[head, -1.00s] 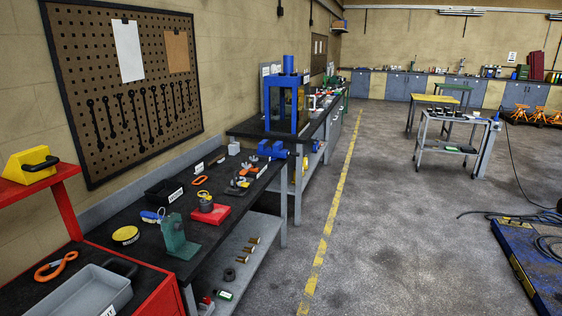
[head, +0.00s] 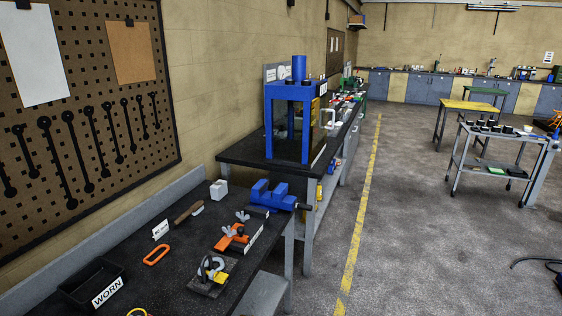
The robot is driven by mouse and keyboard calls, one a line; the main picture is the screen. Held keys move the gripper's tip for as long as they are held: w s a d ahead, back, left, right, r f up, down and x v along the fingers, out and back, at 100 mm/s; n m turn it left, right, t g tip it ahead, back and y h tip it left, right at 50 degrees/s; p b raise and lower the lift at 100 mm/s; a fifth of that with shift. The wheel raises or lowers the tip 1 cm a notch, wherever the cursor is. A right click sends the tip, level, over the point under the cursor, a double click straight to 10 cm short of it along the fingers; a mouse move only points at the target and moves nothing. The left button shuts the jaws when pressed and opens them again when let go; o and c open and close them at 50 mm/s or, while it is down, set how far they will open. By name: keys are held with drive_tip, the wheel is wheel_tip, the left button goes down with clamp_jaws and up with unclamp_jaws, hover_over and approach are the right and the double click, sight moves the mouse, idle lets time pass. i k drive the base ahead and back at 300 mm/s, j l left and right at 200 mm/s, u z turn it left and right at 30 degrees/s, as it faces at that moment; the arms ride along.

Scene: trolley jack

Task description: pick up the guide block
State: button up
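No thing in view is marked as the guide block, so I cannot tell for certain which it is. A small light grey block (head: 218,190) sits near the back of the black-topped bench (head: 185,245), by the wall. An orange piece with grey wing nuts (head: 233,238) lies near the bench's right edge. In front of it is a dark plate with metal parts and a yellow piece (head: 210,274). My gripper is not in view.
A blue vise (head: 272,196) sits at the bench's far end, before a blue press (head: 294,115) on a second bench. A black WORN bin (head: 92,284) is near left. Open floor (head: 420,240) lies right, with a grey trolley (head: 492,160) beyond.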

sight(219, 189)
drive_tip(key=i+l+u, duration=0.1)
drive_tip(key=i+u, duration=0.25)
drive_tip(key=i, duration=0.15)
drive_tip(key=i+l+u, duration=0.2)
drive_tip(key=i+u, duration=0.15)
drive_tip(key=i+l+u, duration=0.35)
drive_tip(key=i, duration=0.2)
drive_tip(key=i+l+u, duration=0.2)
drive_tip(key=i+u, duration=0.15)
drive_tip(key=i+l+u, duration=0.7)
drive_tip(key=i+l, duration=0.15)
